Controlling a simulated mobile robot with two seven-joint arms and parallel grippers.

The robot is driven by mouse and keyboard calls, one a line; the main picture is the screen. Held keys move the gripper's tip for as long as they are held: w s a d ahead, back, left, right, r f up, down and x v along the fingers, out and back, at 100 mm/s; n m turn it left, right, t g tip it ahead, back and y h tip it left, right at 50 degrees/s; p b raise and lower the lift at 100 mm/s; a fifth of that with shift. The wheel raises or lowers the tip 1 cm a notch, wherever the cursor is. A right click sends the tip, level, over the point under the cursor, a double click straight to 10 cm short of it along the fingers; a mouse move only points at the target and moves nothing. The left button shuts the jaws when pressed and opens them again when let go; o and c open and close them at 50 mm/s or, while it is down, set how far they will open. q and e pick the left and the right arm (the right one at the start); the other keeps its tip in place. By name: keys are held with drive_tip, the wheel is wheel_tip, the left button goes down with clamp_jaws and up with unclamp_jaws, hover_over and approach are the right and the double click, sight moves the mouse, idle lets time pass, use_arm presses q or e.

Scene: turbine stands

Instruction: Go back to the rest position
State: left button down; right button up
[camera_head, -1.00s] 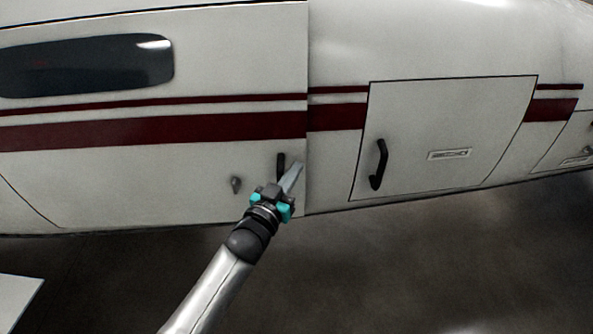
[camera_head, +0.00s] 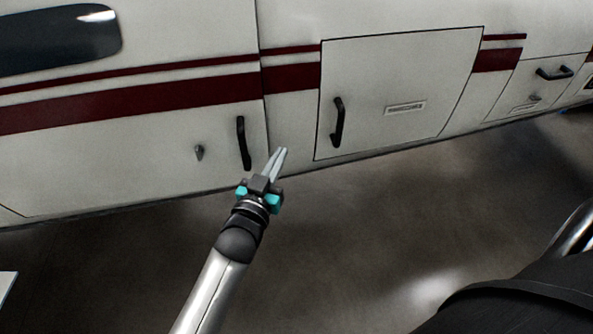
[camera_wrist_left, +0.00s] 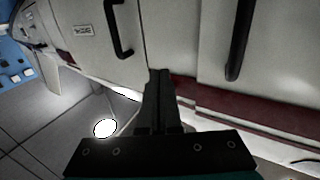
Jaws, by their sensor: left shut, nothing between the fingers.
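My left gripper (camera_head: 279,152) is in the middle of the head view, shut and empty, its fingertips pointing up and slightly right. It appears in front of the lower edge of the white aircraft-like body (camera_head: 180,165), just right of a black door handle (camera_head: 243,143). It does not hold the handle. In the left wrist view, the shut fingers (camera_wrist_left: 159,95) point up at the white panels, with a black handle (camera_wrist_left: 119,30) to the left and another to the right. My right gripper is not in view.
A square hatch (camera_head: 400,92) with a black handle (camera_head: 337,122) is right of the gripper. A small grey latch (camera_head: 199,152) is on the left door. Another hatch handle (camera_head: 554,73) is far right. The dark floor (camera_head: 350,240) below is clear.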

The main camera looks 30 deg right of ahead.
use_arm(q)
drive_tip(key=shift+s+d, duration=0.55)
drive_tip(key=shift+s, duration=2.05)
drive_tip(key=s+a+f+n+g+y+b, duration=0.1)
drive_tip(key=s+a+f+g+y+b, duration=0.15)
drive_tip(key=a+f, duration=0.7)
drive_tip(key=s+a+f+n+g+y+b, duration=0.1)
drive_tip(key=s+a+f+n+y+b, duration=0.2)
drive_tip(key=f, duration=1.4)
drive_tip(key=s+a+f+g+y+b, duration=0.1)
drive_tip(key=s+a+f+y+b, duration=0.45)
drive_tip(key=f, duration=0.85)
drive_tip(key=s+a+f+n+g+y+b, duration=0.1)
drive_tip(key=s+a+f+g+b, duration=0.2)
drive_tip(key=s+a+f, duration=0.7)
drive_tip(key=s+a+f+n+g+b, duration=0.1)
drive_tip(key=s+a+f+g+b, duration=0.3)
drive_tip(key=s+a+f, duration=0.6)
drive_tip(key=s+f, duration=0.1)
drive_tip(key=s, duration=0.5)
drive_tip(key=shift+s+a+f+n+y, duration=0.2)
drive_tip(key=shift+a+f+n+y, duration=0.1)
drive_tip(key=shift+a+f+y, duration=0.1)
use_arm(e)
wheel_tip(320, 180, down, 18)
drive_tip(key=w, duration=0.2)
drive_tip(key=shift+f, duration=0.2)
